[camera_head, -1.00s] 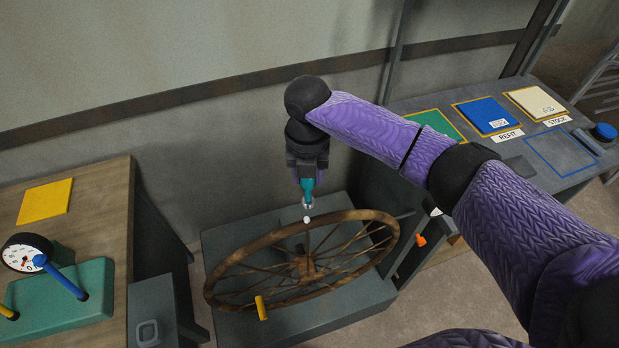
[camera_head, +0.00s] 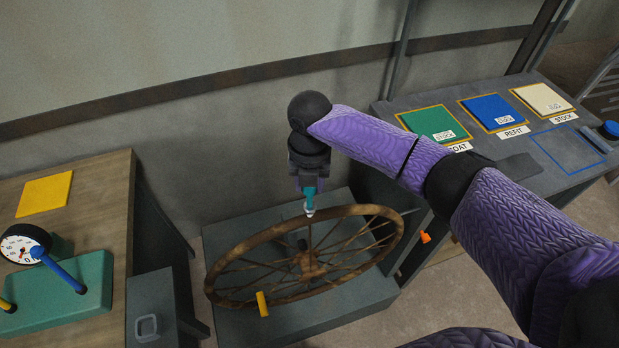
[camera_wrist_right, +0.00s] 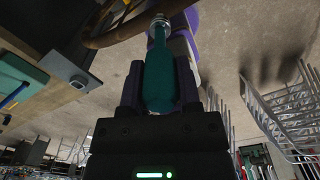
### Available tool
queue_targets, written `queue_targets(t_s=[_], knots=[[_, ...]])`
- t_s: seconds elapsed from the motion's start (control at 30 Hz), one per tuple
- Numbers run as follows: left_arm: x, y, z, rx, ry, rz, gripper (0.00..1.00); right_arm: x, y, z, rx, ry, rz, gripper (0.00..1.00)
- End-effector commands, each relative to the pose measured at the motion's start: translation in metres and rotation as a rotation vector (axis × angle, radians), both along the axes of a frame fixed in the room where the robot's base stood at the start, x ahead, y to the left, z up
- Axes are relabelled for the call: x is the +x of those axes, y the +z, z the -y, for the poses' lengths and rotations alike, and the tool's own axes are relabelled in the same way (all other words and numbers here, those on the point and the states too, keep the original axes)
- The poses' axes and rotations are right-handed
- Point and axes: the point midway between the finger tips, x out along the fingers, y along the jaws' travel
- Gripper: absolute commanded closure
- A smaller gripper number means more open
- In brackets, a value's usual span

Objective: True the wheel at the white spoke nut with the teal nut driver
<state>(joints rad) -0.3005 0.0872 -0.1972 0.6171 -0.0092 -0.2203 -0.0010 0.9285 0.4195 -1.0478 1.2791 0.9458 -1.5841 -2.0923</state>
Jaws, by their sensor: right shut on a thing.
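My right gripper (camera_head: 309,185) is shut on the teal nut driver (camera_head: 309,197) and holds it upright, tip down, over the far rim of the brown spoked wheel (camera_head: 345,211). The driver's pale metal tip meets the rim at the white spoke nut (camera_head: 309,213); the tip mostly covers the nut, and I cannot tell how deeply it is seated. In the right wrist view the teal driver (camera_wrist_right: 159,75) lies between the jaws, with its metal socket (camera_wrist_right: 159,22) at the wheel rim (camera_wrist_right: 125,25). My left gripper is not in view.
The wheel lies tilted over a grey stand (camera_head: 345,315), with a yellow marker (camera_head: 262,304) at its near rim and an orange piece (camera_head: 425,238) at right. A dial gauge (camera_head: 24,244) on a teal base (camera_head: 75,300) stands left. Green, blue and cream pads lie on the right bench (camera_head: 500,150).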

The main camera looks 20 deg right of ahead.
Motion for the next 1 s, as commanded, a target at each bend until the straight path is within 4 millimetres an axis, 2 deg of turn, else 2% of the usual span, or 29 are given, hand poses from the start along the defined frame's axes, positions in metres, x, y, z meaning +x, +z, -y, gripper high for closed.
queue_targets(t_s=[0.6, 1.0], knots=[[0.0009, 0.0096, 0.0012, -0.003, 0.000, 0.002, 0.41, -0.0001, 0.0018, -0.0003, 0.001, 0.000, 0.000, 1.00], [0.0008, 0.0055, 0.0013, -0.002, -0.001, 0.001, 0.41, -0.0001, -0.0036, -0.0003, 0.000, 0.000, 0.000, 1.00]])
